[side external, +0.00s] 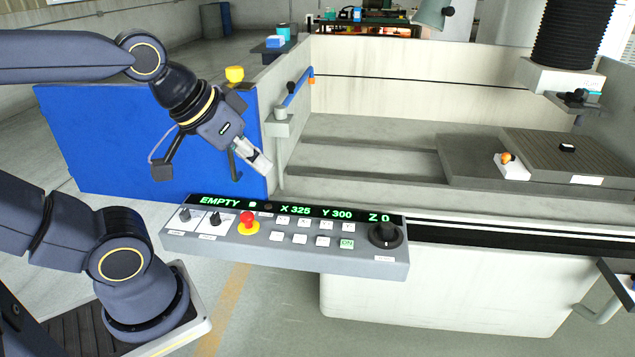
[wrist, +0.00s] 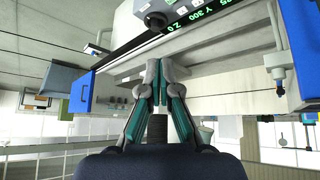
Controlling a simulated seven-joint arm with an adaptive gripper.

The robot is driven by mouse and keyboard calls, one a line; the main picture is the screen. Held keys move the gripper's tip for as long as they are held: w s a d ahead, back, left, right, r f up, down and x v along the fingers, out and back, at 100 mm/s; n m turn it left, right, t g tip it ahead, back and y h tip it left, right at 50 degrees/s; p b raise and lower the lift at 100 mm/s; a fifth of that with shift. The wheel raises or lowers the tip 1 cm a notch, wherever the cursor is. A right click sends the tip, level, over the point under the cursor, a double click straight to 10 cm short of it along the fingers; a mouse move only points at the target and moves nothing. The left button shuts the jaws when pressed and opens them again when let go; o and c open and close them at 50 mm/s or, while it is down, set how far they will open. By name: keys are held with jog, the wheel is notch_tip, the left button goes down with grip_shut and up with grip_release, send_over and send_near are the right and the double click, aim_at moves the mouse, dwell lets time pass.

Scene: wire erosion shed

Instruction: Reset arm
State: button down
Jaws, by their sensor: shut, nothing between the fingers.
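My gripper (side external: 260,166) hangs in the air above the left part of the control panel (side external: 300,257), tilted down to the right. It is apart from the panel and from the blue door panel (side external: 110,140) behind it. In the wrist view my gripper's fingers (wrist: 160,80) are shut together with nothing between them. The control panel shows at the top of the wrist view (wrist: 203,28), upside down, with part of its green readout.
The panel has a red stop button (side external: 247,220), a black knob (side external: 385,235) and a display reading "EMPTY X 325 Y 300 Z 0". The open machine tank (side external: 370,150) lies to the right, with a dark plate (side external: 565,155) inside. A blue-handled lever (side external: 298,88) stands by its left wall.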

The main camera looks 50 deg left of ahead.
jog(key=shift+s+f+m+g, duration=0.5)
jog(key=shift+s+f+g, duration=0.25)
jog(key=shift+s, duration=0.3)
